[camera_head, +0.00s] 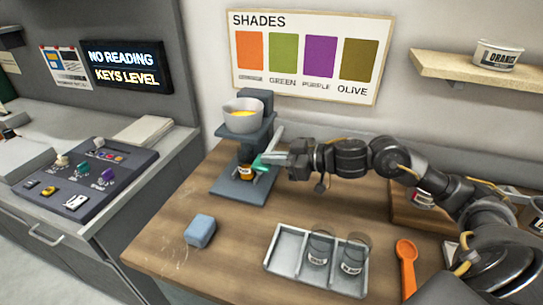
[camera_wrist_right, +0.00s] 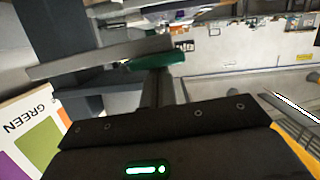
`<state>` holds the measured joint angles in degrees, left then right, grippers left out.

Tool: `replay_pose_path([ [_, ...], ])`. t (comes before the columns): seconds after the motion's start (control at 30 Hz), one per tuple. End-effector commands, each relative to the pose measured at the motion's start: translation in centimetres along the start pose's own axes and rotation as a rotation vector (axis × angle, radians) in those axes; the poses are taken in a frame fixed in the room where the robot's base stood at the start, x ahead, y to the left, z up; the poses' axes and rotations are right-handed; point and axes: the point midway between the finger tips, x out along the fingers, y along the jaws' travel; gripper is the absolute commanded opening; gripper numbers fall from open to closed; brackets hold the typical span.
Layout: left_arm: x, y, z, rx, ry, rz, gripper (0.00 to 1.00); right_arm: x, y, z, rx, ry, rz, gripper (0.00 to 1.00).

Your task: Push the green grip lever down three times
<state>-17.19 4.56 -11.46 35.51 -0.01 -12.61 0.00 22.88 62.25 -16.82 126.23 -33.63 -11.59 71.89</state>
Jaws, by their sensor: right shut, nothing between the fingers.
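The ink unit (camera_head: 238,187) is a grey stand on the wooden table with a bowl of yellow ink on top. Its green grip lever (camera_head: 262,161) sticks out on the right side below the bowl. It also shows in the right wrist view (camera_wrist_right: 157,61), just past my fingers. My right gripper (camera_head: 276,157) is shut and empty, with its tips at the lever; I cannot tell whether they touch it. A small orange-labelled jar (camera_head: 246,172) stands under the unit's head. My left gripper is not in view.
A grey tray (camera_head: 287,251) with two glass jars stands at the table front, beside an orange spoon (camera_head: 406,261). A blue sponge (camera_head: 200,230) lies left of it. A control panel (camera_head: 85,178) is on the left counter. A shelf (camera_head: 455,68) is at upper right.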

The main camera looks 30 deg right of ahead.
Motion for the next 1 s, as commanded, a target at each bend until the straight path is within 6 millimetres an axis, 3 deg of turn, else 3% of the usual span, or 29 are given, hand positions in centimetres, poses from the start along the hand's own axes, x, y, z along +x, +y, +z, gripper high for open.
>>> replay_pose_path([
  [0.2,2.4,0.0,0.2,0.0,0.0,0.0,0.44,0.8,-0.6,3.2,-0.137,-0.002,0.033,0.0],
  [0.5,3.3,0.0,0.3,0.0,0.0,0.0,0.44,1.5,-0.5,6.1,-0.163,-0.003,0.04,0.0],
  [1.0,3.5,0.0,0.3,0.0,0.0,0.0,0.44,1.9,-0.3,7.9,-0.162,-0.009,0.037,0.0],
])
